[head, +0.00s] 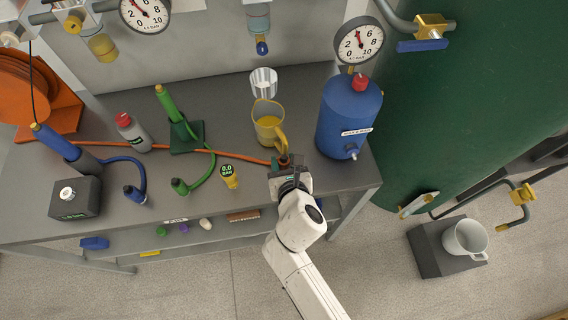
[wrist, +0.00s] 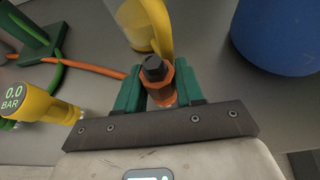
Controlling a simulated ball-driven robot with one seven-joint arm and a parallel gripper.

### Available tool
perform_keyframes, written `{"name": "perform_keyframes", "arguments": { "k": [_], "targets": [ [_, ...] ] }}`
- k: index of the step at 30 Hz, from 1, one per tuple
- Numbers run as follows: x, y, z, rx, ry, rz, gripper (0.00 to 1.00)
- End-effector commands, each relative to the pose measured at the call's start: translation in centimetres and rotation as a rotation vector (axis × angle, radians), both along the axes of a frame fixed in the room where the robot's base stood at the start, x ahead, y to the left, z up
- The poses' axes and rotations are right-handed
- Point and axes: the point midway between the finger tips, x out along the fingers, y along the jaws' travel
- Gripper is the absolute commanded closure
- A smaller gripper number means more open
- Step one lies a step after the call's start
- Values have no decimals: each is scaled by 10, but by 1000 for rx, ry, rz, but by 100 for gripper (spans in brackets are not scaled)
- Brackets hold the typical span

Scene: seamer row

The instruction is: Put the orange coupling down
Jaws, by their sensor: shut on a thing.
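The orange coupling (wrist: 160,82) sits between the green fingers of my gripper (wrist: 159,90) in the wrist view. It is an orange fitting with a dark hexagonal end. My gripper is shut on it. In the head view my gripper (head: 287,171) is over the grey bench top (head: 235,115), near its front edge. An orange hose (head: 210,151) runs along the bench to the coupling; it also shows in the wrist view (wrist: 98,70). I cannot tell whether the coupling touches the bench.
A yellow jug (head: 268,127) stands just beyond my gripper, its handle close to the coupling. A blue tank (head: 348,115) stands to the right. A yellow gauge (head: 229,175) lies to the left. A green stand (head: 187,137) is farther left.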

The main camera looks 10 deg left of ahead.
Motion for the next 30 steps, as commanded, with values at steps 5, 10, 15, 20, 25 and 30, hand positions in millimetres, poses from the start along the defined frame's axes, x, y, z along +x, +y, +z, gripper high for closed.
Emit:
{"name": "perform_keyframes", "arguments": {
  "k": [5,10,15,20,25,30],
  "targets": [
    [0,0,-10,0,-1,0,100],
    [0,0,-9,0,-1,0,61],
    [0,0,-9,0,-1,0,45],
    [0,0,-9,0,-1,0,37],
    [-1,0,-8,0,-1,0,37],
    [-14,-4,-1,1,-1,1,37]
  ]
}}
